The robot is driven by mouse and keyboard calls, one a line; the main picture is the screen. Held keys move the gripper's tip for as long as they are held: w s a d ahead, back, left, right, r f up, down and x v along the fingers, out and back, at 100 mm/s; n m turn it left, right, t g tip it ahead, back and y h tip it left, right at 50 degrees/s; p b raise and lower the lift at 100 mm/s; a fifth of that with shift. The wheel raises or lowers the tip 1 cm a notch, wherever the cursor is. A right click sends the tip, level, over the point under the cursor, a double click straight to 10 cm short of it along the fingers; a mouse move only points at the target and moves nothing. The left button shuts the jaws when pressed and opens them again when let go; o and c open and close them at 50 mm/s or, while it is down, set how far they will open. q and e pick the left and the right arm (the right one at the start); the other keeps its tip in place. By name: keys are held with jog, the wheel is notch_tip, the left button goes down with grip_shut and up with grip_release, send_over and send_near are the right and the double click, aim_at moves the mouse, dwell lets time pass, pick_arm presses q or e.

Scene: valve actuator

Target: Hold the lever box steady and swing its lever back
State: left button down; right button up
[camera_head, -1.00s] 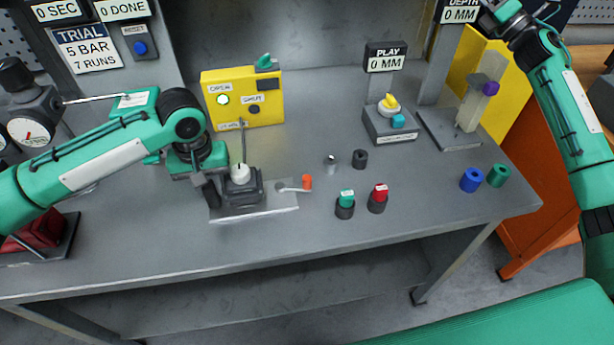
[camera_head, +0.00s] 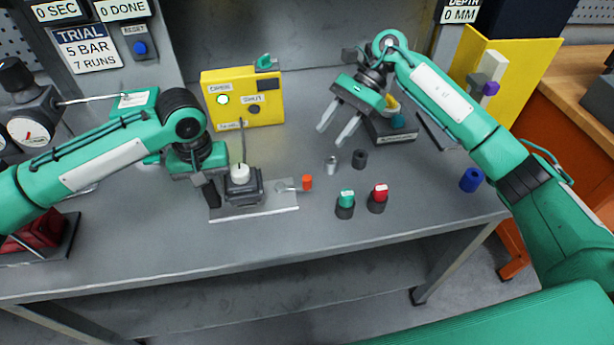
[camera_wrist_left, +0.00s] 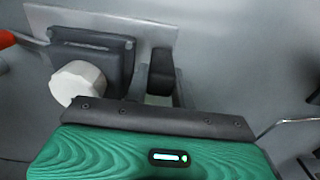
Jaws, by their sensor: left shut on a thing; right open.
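The lever box (camera_head: 243,195) is a dark box with a white cap on a pale plate (camera_head: 270,213), left of the bench's middle. Its lever points right and ends in an orange knob (camera_head: 307,183). My right gripper (camera_head: 333,138) is open and empty, fingers pointing down, above the bench behind and right of the lever.
Green-capped (camera_head: 345,203) and red-capped (camera_head: 378,198) plugs stand right of the lever. A small metal pin (camera_head: 331,165) and a dark cylinder (camera_head: 359,159) are below my right gripper. A yellow panel (camera_head: 242,97) with a lit OPEN lamp stands behind the box.

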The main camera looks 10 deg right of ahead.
aim_at(308, 177)
jog(key=shift+s+a+f+n+g+h, duration=0.2)
jog(key=shift+s+f+n+g+h, duration=0.1)
jog(key=shift+s+f, duration=0.15)
jog(key=x, duration=1.1)
jog(key=shift+a+f, duration=0.1)
jog(key=shift+f, duration=0.2)
jog(key=shift+c, duration=0.2)
grip_shut()
